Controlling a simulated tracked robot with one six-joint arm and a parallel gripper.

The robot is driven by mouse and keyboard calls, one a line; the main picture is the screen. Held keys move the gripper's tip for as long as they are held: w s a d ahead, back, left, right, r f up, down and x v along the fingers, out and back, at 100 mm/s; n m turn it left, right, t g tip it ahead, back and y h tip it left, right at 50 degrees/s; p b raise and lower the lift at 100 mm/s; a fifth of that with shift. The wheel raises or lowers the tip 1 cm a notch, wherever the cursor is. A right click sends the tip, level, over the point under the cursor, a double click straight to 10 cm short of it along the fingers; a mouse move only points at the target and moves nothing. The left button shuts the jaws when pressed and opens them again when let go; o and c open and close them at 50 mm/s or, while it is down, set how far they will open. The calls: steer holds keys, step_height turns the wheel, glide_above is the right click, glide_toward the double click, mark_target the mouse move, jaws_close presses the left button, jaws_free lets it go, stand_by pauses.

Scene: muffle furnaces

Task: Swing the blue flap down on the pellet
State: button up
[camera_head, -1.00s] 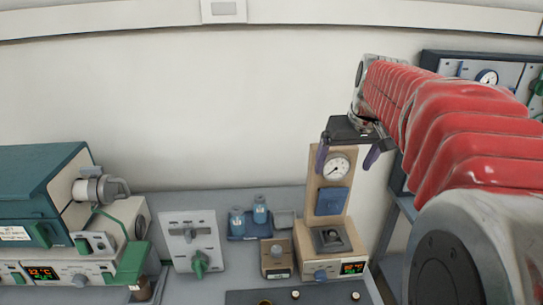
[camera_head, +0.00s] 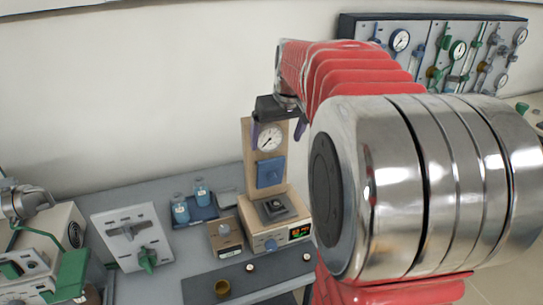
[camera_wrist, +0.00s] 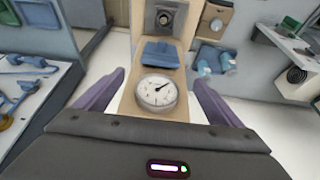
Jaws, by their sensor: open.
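The blue flap (camera_head: 270,172) stands raised against the beige upright of a press-like device, below its round dial (camera_head: 269,138). It also shows in the wrist view (camera_wrist: 161,53), between my fingers and beyond the dial (camera_wrist: 156,91). Below the flap is a dark square seat (camera_head: 273,208) with a small round centre; it shows in the wrist view (camera_wrist: 164,18). I cannot make out the pellet itself. My gripper (camera_head: 279,131) is open and empty, high at the dial's level; in the wrist view its purple fingers (camera_wrist: 160,88) spread either side of the upright.
A small beige box (camera_head: 226,236) and blue-capped bottles (camera_head: 190,205) stand left of the device. A grey panel with a green knob (camera_head: 133,237) is further left. A dark strip (camera_head: 250,273) lies in front. A gauge panel (camera_head: 440,50) hangs at right.

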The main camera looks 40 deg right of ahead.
mark_target(272, 159)
steer(key=x, duration=0.9)
steer(key=shift+f, duration=0.15)
steer(key=c, duration=1.5)
